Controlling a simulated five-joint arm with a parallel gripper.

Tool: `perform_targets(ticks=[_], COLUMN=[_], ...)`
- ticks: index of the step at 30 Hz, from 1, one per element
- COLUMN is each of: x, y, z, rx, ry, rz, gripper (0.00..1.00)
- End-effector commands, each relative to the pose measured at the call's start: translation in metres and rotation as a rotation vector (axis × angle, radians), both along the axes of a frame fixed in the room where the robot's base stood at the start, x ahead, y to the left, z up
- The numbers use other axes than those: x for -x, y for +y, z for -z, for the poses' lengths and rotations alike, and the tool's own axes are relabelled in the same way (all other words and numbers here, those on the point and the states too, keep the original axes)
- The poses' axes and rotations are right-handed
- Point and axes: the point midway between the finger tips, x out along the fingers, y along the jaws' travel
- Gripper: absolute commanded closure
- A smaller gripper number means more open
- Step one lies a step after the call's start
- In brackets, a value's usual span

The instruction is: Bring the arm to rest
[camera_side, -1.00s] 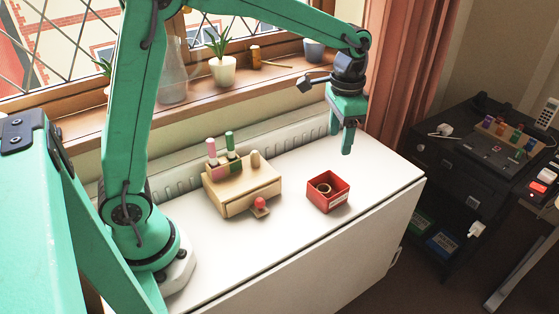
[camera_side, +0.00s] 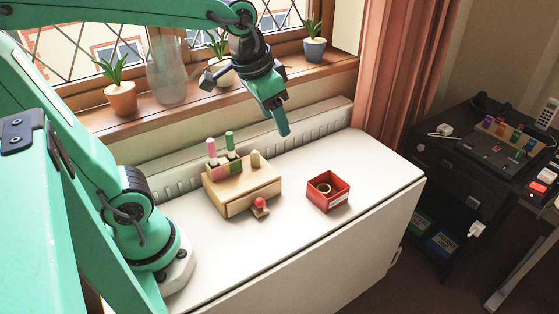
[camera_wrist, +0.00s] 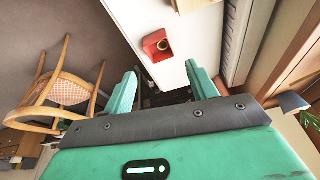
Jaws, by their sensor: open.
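My gripper (camera_side: 281,128) hangs in the air above the back of the white table, in front of the window sill. In the wrist view its two green fingers (camera_wrist: 160,85) stand wide apart with nothing between them. On the white table (camera_side: 360,160) below stands a small wooden box (camera_side: 245,190) with a pink and a green peg-like piece and a rounded wooden peg on top. A red knob (camera_side: 260,203) shows at its front. To its right an open red box (camera_side: 328,205) holds a ring (camera_side: 323,188); the red box also shows in the wrist view (camera_wrist: 151,41).
Potted plants (camera_side: 121,98) and a glass jug (camera_side: 167,70) stand on the sill behind my arm. A curtain (camera_side: 395,70) hangs at the back right. A black cabinet (camera_side: 445,160) stands right of the table. A chair (camera_wrist: 62,88) shows in the wrist view. The table's right part is clear.

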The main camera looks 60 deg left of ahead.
Motion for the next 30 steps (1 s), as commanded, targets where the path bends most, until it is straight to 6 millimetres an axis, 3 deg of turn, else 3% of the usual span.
perform_targets(ticks=[12,18,30], x=[0.062,0.073,0.074], y=[0.013,0.015,0.015], z=[0.009,0.013,0.014], rx=[0.030,0.037,0.038], ry=[-0.141,-0.172,-0.174], rz=[-0.104,-0.125,-0.128], gripper=[0.42,0.42,0.42])
